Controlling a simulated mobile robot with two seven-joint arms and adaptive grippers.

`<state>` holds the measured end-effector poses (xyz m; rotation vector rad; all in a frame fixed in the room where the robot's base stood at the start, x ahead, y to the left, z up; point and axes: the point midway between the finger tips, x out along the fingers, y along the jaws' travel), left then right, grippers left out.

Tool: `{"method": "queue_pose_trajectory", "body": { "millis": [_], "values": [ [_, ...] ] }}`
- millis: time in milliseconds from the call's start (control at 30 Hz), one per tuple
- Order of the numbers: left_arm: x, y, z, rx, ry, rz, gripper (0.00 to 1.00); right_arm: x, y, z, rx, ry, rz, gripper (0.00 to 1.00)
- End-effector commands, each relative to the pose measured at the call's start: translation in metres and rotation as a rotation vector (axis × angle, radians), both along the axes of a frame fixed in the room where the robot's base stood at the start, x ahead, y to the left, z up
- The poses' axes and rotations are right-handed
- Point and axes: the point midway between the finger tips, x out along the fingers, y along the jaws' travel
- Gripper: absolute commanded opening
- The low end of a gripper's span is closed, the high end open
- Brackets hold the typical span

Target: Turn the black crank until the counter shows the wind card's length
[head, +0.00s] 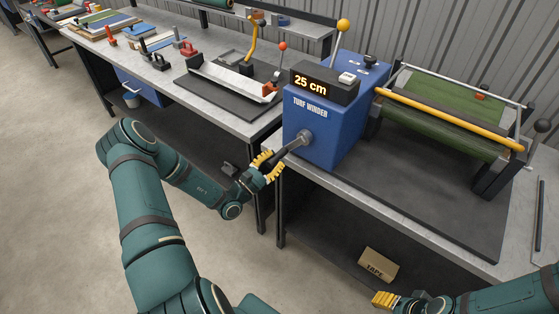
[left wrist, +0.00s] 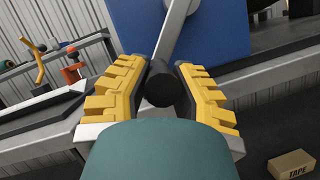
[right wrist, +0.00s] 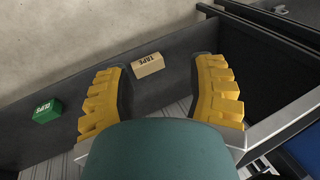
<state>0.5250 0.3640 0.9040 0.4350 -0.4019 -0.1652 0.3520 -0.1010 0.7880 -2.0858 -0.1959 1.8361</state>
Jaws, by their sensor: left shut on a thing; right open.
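The blue turf winder (head: 325,128) stands on the grey bench. Its counter (head: 311,84) reads 25 cm. The crank's grey arm (head: 294,144) slants down-left from the hub on the winder's front. My left gripper (head: 267,166) is shut on the black crank handle (left wrist: 160,85), which sits between its yellow fingers in the left wrist view. The green turf (head: 440,115) lies in the frame behind a yellow bar, right of the winder. My right gripper (head: 385,300) is open and empty, low at the bottom right. I cannot make out a wind card.
A brown tape box (head: 378,265) lies on the lower shelf, and a green box (right wrist: 47,111) shows in the right wrist view. The left bench holds a tray (head: 222,80) and several tools. A yellow-knobbed lever (head: 343,26) rises beside the counter. Open floor lies left.

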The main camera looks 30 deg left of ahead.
Motion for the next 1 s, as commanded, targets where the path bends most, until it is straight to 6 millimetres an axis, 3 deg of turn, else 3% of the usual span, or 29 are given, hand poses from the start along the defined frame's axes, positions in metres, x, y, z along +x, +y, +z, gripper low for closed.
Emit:
{"method": "queue_pose_trajectory", "body": {
  "millis": [33,500,1000],
  "values": [
    [0.002,0.003,0.009,0.050,-0.011,-0.001,0.00,0.001,0.000,0.007,0.000,-0.003,-0.002,0.56],
    [0.004,0.026,0.040,0.494,-0.046,-0.002,0.00,0.010,-0.002,0.030,-0.005,-0.023,-0.018,0.56],
    [0.004,0.033,0.075,0.921,-0.082,-0.003,0.00,0.013,-0.002,0.037,-0.007,-0.029,-0.022,0.56]
  ]
}}
